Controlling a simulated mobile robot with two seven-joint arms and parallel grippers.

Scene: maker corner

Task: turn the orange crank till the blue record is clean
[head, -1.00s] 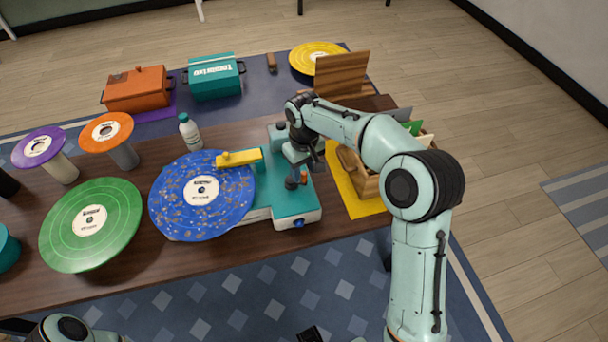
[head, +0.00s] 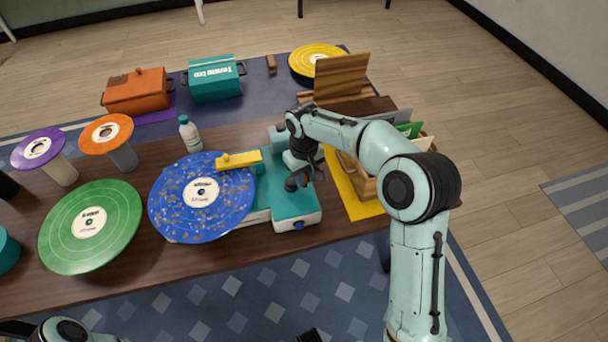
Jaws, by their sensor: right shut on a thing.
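The blue record (head: 222,214) lies on the turquoise and white cleaning machine (head: 292,204), under a yellow arm (head: 238,160). Brownish specks are spread over the blue surface around its white label. My right gripper (head: 298,180) is at the right part of the machine, pointing down, shut on the orange crank. The crank is mostly hidden behind the fingers. My left gripper is out of view; only part of my left arm shows at the bottom left.
A green record (head: 115,226) stands left of the blue one. A white bottle (head: 190,134) and purple (head: 55,139) and orange (head: 92,144) discs on stands are behind. A wooden crate (head: 371,188) on a yellow mat (head: 366,207) sits close right of my gripper.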

